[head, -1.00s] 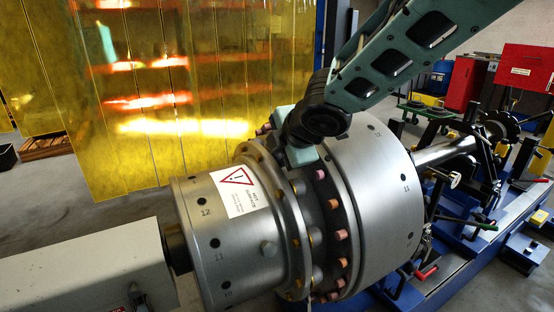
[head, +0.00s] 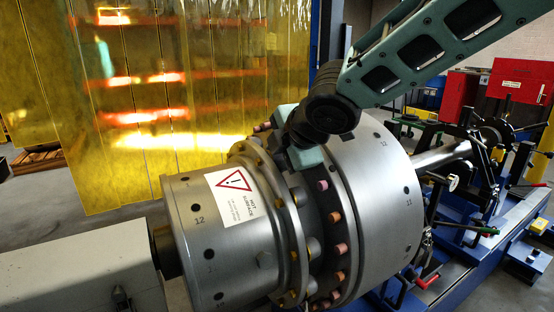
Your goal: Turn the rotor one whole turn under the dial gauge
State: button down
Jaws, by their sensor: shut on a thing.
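The rotor is a large silver drum (head: 375,190) with a narrower drum (head: 190,240) at its left, lying on a horizontal shaft (head: 442,158). Between the drums runs a flange with pinkish studs (head: 323,185) and dome-headed bolts. A white label with a red warning triangle (head: 232,200) reads HOT SURFACE. My gripper (head: 307,158) reaches down onto the top of the studded flange and is shut on the rotor there. Its fingertips are hidden, so I cannot tell which part it grips. I cannot make out the dial gauge's face; a small round part (head: 453,183) stands right of the large drum.
A light grey housing (head: 80,275) stands at the left end of the shaft. A blue base frame (head: 485,250) with clamps and coloured handles lies at the right. A yellow strip curtain (head: 190,110) hangs behind. A red cabinet (head: 520,82) is at the back right.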

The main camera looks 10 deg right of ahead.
jog(key=shift+s+d+f, duration=0.1)
jog(key=shift+s+f, duration=0.1)
jog(key=shift+f, duration=0.3)
jog(key=c, duration=1.2)
grip_release()
jog(key=shift+w+r, duration=0.1)
jog(key=shift+r, duration=0.15)
jog(key=shift+r, duration=0.3)
jog(key=p+v, duration=0.6)
jog(key=v, duration=1.1)
jog(key=shift+p, duration=0.35)
jog(key=shift+f, duration=0.25)
